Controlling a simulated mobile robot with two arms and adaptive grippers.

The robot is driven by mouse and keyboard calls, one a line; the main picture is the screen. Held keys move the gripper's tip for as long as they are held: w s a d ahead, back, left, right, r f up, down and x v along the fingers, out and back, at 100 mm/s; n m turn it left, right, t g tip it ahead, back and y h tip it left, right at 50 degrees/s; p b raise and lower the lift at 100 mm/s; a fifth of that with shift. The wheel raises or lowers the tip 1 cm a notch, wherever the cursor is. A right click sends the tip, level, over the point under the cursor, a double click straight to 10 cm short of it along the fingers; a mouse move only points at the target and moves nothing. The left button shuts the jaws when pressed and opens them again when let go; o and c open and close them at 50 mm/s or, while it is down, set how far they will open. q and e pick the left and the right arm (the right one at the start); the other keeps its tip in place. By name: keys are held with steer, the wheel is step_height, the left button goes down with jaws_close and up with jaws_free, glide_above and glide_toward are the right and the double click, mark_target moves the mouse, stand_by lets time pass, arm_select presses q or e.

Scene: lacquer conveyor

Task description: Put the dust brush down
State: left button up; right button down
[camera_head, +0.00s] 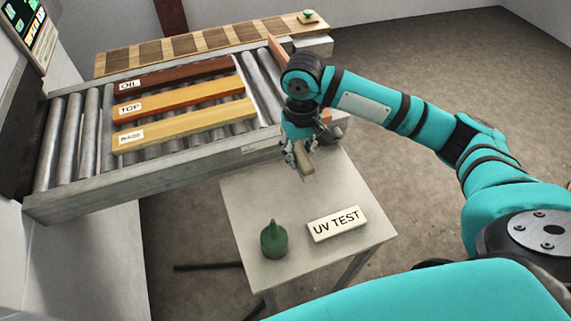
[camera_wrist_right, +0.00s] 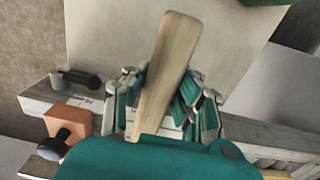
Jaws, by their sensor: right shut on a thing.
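My right gripper (camera_head: 303,163) is over the far end of the small grey table (camera_head: 255,205), beside the conveyor edge. It is shut on the dust brush, whose pale wooden handle (camera_head: 308,174) sticks out toward the near side. In the right wrist view the flat handle (camera_wrist_right: 166,70) stands between the two fingers (camera_wrist_right: 165,100). The bristle end is hidden by the gripper. I cannot tell whether the brush touches the tabletop. My left gripper is not in view.
A green bottle (camera_head: 273,240) and a UV TEST block (camera_head: 337,224) stand on the table's near half; the tabletop between them and the gripper is clear. The roller conveyor (camera_head: 70,140) carries boards labelled OIL, TOP and BASE. An orange block with a dark knob (camera_wrist_right: 68,122) is beside the gripper.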

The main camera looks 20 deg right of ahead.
mark_target(298, 186)
steer(key=shift+w+f, duration=0.1)
steer(key=shift+f, duration=0.15)
steer(key=f, duration=0.2)
steer(key=s+f, duration=0.1)
steer(key=f, duration=0.1)
step_height(298, 186, down, 3)
steer(key=shift+w+r, duration=0.15)
step_height(298, 186, down, 2)
steer(key=shift+f, duration=0.15)
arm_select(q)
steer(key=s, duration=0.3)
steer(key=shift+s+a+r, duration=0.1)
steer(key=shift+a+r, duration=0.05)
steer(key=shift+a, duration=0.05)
arm_select(e)
steer(key=c, duration=1.1)
jaws_free()
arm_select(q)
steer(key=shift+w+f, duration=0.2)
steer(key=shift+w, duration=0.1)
arm_select(e)
step_height(298, 186, up, 12)
steer(key=shift+r, duration=0.1)
